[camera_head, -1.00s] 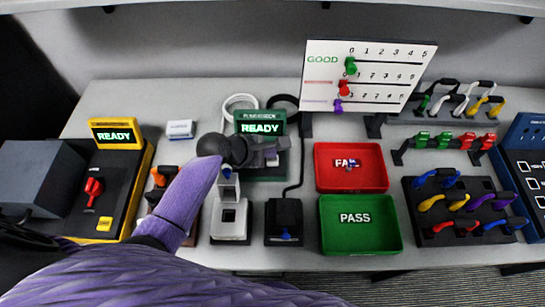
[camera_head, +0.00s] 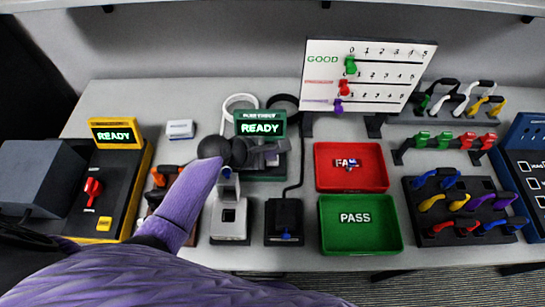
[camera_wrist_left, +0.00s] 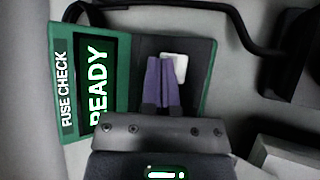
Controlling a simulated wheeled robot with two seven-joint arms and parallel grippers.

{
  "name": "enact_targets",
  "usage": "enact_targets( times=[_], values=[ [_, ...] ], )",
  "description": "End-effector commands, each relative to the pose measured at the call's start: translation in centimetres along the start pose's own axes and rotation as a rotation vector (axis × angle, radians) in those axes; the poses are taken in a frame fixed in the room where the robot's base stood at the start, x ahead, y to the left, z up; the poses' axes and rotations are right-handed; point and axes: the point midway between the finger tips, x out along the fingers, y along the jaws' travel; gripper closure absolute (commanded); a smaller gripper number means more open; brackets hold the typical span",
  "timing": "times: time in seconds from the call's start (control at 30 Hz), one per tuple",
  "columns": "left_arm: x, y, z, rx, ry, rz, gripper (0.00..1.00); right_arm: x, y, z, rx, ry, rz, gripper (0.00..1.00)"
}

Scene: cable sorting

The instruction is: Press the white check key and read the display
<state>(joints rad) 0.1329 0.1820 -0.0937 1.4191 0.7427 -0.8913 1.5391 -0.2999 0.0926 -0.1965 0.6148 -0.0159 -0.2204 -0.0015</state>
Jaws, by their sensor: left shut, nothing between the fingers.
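The fuse check unit is green with a dark face, and its display (camera_head: 262,128) reads READY in green; the display also shows in the left wrist view (camera_wrist_left: 97,85). The white check key (camera_wrist_left: 174,68) sits on the unit's dark face in the left wrist view. My left gripper (camera_head: 283,147) is over the unit in the head view and hides the key there. In the left wrist view its purple fingers (camera_wrist_left: 162,72) are shut and empty, with their tips beside and partly over the key. I cannot tell whether they touch it. My right gripper is not in view.
A yellow-framed station (camera_head: 115,134) at left also reads READY. A red FAIL tray (camera_head: 350,181) and a green PASS tray (camera_head: 361,244) lie right of the unit. A GOOD score board (camera_head: 368,76) stands behind them. Racks of coloured parts (camera_head: 467,207) fill the right side.

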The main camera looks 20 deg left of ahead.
Motion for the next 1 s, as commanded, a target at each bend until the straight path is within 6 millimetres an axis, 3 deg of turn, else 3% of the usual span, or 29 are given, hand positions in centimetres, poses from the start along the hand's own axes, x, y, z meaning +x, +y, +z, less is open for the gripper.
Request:
enact_targets(
  times=[1.0],
  values=[
    [0.53,-0.42,-0.41,0.000,0.001,-0.001,1.00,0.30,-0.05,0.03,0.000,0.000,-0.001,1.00]
  ],
)
